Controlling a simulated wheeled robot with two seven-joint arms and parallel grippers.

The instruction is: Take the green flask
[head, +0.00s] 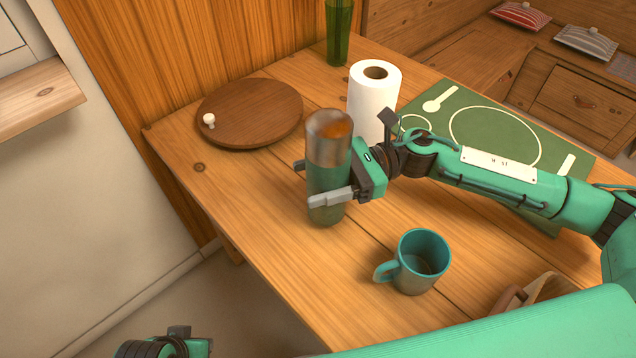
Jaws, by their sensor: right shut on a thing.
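The green flask (326,205) has a dark green lower body and a brushed metal top with a coppery tint. It is upright near the left side of the wooden table. My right gripper (322,182) comes from the right and is shut on the flask's middle, its grey fingers on either side. The flask's base is at or very near the tabletop; I cannot tell if it touches. Part of my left gripper (198,347) shows at the bottom left edge, away from the table; its fingers are out of frame.
A teal mug (420,262) stands in front of the flask. Behind are a round wooden board (255,112) with a white knob, a paper towel roll (372,100) and a tall green glass vessel (339,35). A green placemat (495,135) lies at the right, partly under my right arm.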

